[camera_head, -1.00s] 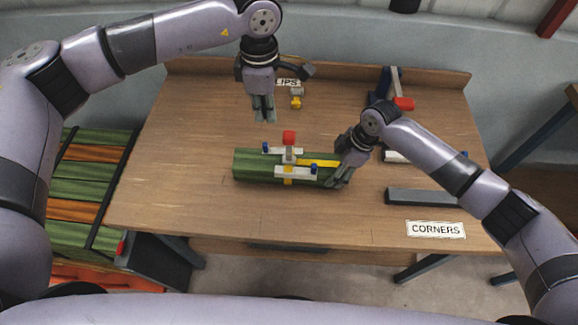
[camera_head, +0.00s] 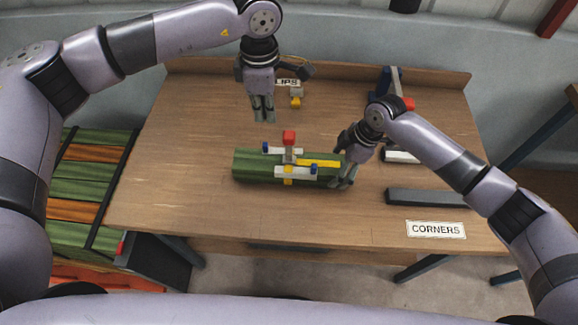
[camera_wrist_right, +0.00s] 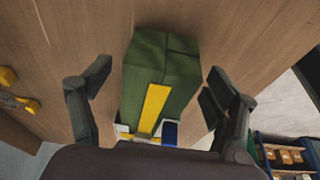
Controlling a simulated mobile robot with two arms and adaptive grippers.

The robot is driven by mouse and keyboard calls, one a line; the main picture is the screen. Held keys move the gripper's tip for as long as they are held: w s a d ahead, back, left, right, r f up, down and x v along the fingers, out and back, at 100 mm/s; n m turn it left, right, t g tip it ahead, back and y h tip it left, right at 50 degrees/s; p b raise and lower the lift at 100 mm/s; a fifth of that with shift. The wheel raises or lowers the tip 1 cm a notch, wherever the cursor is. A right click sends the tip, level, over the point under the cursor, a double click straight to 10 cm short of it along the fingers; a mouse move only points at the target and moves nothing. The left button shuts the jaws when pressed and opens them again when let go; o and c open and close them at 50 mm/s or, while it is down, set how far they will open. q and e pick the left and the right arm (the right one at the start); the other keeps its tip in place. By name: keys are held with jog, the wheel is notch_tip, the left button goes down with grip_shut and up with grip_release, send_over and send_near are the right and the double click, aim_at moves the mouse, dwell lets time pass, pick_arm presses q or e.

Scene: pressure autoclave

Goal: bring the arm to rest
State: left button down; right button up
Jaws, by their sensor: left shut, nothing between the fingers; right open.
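My left gripper (camera_head: 263,108) is shut and empty above the back middle of the wooden table (camera_head: 180,130). My right gripper (camera_head: 345,168) is open at the right end of a green block (camera_head: 248,166). In the right wrist view the green block (camera_wrist_right: 160,72) with its yellow strip (camera_wrist_right: 153,108) lies between the spread fingers, with a gap on each side. A white clamp-like piece (camera_head: 293,170) with a red knob (camera_head: 289,137) and blue ends sits on the block. The right fingers partly hide the block's right end.
A grey bar (camera_head: 425,198) and a CORNERS label (camera_head: 436,229) lie at the front right. A small yellow and grey part (camera_head: 296,98) lies near the left gripper. A blue and red item (camera_head: 390,88) stands at the back right. The table's left side is clear.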

jog(key=v, duration=1)
